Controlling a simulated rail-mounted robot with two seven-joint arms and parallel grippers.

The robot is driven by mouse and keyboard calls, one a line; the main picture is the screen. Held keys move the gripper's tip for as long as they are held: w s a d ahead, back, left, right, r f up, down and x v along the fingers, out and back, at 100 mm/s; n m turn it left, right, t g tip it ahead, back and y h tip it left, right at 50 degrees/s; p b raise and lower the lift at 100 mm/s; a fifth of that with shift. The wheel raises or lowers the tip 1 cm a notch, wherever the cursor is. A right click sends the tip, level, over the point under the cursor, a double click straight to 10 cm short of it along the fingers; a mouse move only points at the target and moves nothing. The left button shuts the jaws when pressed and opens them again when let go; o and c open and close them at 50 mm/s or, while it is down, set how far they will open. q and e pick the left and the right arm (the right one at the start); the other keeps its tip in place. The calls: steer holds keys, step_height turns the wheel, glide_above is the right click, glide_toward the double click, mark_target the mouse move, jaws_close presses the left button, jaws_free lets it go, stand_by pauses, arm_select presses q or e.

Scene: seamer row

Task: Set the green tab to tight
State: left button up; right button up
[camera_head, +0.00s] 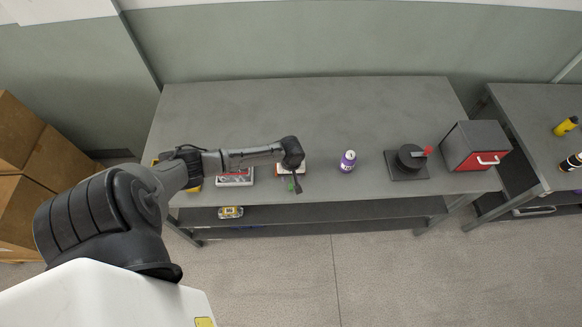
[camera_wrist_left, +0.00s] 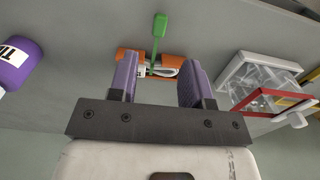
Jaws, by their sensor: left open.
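The green tab (camera_wrist_left: 158,35) stands up from a small orange unit (camera_wrist_left: 130,57) in the left wrist view, with a white looped piece beside it. In the head view the green tab (camera_head: 291,186) shows only as a small patch, mostly hidden by my wrist. My left gripper (camera_wrist_left: 160,64) is open and empty. Its two purple-padded fingers point at the orange unit, one on each side of the green tab's line, and the tab shows beyond them. I cannot tell any contact. My right gripper is not in view.
A purple can (camera_head: 347,162), a black round device with a red lever (camera_head: 408,160) and a red-fronted box (camera_head: 477,147) stand to the right. A clear box with a red frame (camera_head: 235,178) is left. The table's back (camera_head: 300,105) is clear.

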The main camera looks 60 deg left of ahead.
arm_select(q)
steer(key=shift+r, duration=2.6)
